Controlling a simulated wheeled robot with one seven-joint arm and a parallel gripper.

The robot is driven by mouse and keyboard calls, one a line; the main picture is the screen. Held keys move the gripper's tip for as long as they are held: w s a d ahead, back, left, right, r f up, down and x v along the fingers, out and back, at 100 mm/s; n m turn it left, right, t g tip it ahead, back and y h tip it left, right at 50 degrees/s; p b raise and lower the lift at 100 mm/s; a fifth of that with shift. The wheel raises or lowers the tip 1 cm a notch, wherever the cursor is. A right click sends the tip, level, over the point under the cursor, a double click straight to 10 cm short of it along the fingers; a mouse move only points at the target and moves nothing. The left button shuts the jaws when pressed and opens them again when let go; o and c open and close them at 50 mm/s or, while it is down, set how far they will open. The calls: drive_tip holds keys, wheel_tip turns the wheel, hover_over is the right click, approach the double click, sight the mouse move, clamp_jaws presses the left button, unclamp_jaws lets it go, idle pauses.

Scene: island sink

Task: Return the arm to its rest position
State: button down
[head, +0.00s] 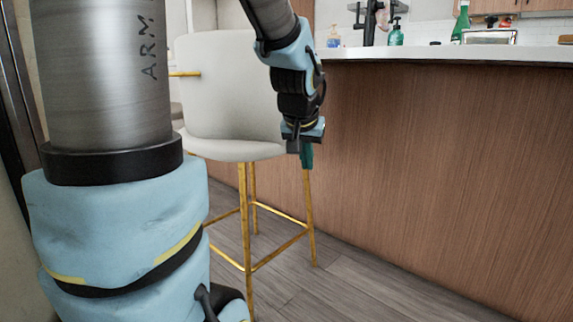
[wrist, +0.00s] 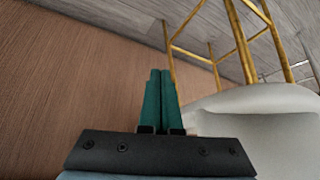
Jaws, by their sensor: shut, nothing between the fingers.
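My gripper (head: 306,155) hangs pointing down in the head view, in front of the right edge of the white bar stool's seat. In the wrist view its two green fingers (wrist: 161,72) lie side by side, shut, with nothing between them. My arm is bent, with its large lower links filling the left of the head view.
A white bar stool (head: 225,85) with gold legs stands close by the gripper; it also shows in the wrist view (wrist: 270,105). The wooden island (head: 430,150) fills the right, with bottles (head: 396,35) and a tap on its white counter (head: 450,53). Wood floor (head: 330,290) lies clear in front.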

drive_tip(key=s+a+f+n+g+y+p, duration=0.25)
drive_tip(key=s+a+f+g+p, duration=0.2)
drive_tip(key=s+a+f, duration=0.55)
wheel_tip(320, 180, up, 39)
drive_tip(key=s+a+p, duration=0.1)
drive_tip(key=p, duration=3.5)
drive_tip(key=shift+s+a+f+h, duration=0.15)
drive_tip(key=shift+s+f+h, duration=0.1)
drive_tip(key=shift+h, duration=0.2)
